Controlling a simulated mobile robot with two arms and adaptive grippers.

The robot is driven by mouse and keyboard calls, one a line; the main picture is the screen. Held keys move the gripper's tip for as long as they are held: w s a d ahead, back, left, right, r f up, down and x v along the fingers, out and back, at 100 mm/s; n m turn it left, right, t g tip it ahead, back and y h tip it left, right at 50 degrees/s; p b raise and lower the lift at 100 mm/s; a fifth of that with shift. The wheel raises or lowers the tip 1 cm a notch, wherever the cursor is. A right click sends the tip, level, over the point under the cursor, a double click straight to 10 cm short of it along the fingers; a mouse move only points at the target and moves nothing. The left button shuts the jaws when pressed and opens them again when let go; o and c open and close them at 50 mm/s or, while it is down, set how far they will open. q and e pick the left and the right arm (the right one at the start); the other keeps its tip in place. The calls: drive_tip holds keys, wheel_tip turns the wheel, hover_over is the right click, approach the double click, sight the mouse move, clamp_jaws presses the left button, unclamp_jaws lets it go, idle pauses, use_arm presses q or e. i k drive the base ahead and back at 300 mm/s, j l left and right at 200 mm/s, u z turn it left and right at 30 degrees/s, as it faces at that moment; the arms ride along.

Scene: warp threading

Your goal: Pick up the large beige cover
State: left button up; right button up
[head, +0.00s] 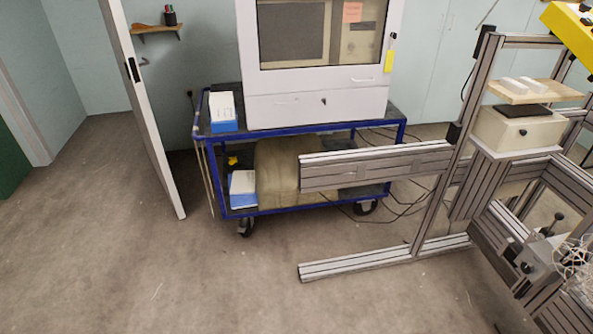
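A large beige-olive cover (273,173) lies as a bulky draped heap on the lower shelf of a blue cart (263,213). Its right part is hidden behind a horizontal aluminium beam (375,168). I cannot tell whether it is folded or covers something. Neither of my grippers shows in the head view, so nothing of mine is seen touching the cover.
A white cabinet (317,108) stands on the cart's top beside a white-and-blue box (222,111). Another white-and-blue box (242,189) sits left of the cover. An aluminium frame (455,195) fills the right, with a low beam (355,264). An open door (145,110) stands left.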

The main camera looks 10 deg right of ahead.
sight(275, 166)
drive_tip(key=i, duration=0.85)
